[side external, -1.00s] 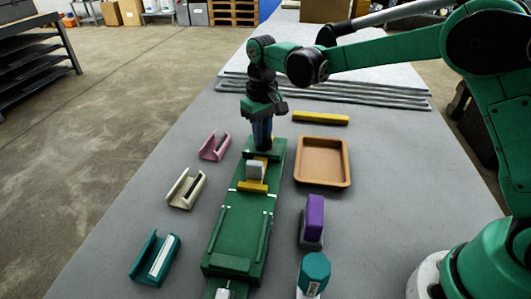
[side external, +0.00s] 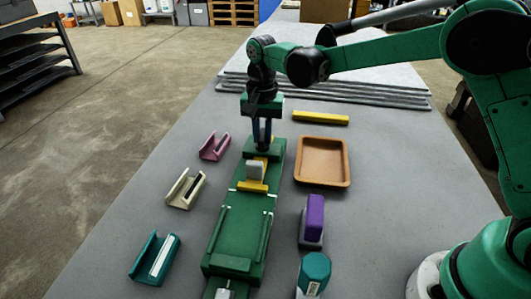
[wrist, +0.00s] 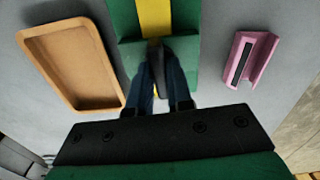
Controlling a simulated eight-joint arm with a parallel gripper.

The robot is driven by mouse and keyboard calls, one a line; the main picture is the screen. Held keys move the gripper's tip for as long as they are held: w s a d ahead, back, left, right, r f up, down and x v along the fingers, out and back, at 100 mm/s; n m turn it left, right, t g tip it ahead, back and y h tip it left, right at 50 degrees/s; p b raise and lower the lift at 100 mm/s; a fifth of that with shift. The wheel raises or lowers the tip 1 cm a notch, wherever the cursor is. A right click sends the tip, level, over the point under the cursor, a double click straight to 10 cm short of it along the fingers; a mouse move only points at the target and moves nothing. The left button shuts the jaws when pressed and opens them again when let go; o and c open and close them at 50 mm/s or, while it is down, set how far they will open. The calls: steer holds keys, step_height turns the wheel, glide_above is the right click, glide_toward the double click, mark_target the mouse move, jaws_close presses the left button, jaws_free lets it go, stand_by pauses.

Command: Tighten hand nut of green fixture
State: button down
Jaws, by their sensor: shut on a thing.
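The green fixture (side external: 236,232) lies lengthwise on the grey table, with a yellow piece (side external: 252,186) and a pale grey block (side external: 254,170) on it. My gripper (side external: 262,146) points down at the fixture's far end. Its two dark blue fingers are shut on a dark hand nut, which they mostly hide in the side view. In the wrist view, the fingers of my gripper (wrist: 158,72) close around the dark hand nut (wrist: 157,58). The yellow strip of the fixture (wrist: 154,18) runs away from it there.
An orange-brown tray (side external: 323,181) and a yellow bar (side external: 320,118) lie right of the fixture. Pink (side external: 214,147), cream (side external: 186,189) and teal (side external: 154,259) holders stand left. A purple block (side external: 315,215) and a teal-capped item (side external: 314,272) stand at the near right.

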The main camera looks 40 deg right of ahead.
mark_target(263, 134)
steer(key=shift+m, duration=0.4)
steer(key=c, duration=0.8)
jaws_free()
steer(key=shift+r, duration=2.85)
